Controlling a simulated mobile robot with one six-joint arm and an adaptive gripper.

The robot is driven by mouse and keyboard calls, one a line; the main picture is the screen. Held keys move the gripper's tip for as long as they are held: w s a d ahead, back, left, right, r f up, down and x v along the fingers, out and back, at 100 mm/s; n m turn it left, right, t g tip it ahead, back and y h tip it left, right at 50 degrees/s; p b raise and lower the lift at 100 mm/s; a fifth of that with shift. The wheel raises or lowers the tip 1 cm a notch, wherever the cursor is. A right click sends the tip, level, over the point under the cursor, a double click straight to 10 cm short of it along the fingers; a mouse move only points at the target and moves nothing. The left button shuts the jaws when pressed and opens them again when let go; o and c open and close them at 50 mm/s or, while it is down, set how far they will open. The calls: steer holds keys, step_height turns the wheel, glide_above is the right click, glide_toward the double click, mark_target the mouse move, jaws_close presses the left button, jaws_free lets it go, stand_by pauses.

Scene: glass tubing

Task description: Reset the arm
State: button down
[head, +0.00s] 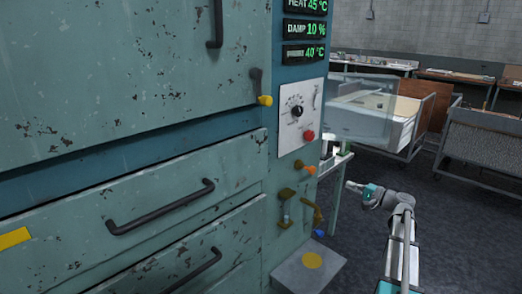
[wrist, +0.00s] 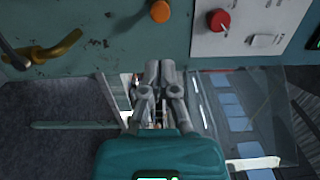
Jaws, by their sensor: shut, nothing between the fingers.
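My gripper (wrist: 160,68) is shut and empty, its two fingers together in the middle of the wrist view. In the head view my gripper (head: 352,186) points left, toward the right side of the green cabinet (head: 150,60). It is apart from the cabinet, with a gap in front of the fingertips. My arm reaches up from the bottom right and bends at the wrist.
A grey step (head: 312,268) juts out below. The floor at right is open.

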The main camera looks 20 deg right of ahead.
steer(key=shift+a, duration=0.1)
steer(key=s+a+f+n+g+h, duration=0.1)
steer(key=s+a+f+n+g, duration=0.15)
steer(key=a+f+g, duration=0.65)
steer(key=s+a+f+n, duration=0.1)
steer(key=a+f+n, duration=0.15)
steer(key=a, duration=1.25)
steer(key=s+a+f+n+g+h, duration=0.3)
steer(key=s+a+f+h, duration=0.1)
steer(key=s+a, duration=0.3)
steer(key=s+a+f+n+g+h, duration=0.3)
steer(key=s+a+h, duration=0.2)
steer(key=s+a, duration=0.25)
step_height(320, 180, up, 14)
steer(key=p, duration=1.5)
steer(key=shift+d+r, duration=0.25)
steer(key=shift+d, duration=0.2)
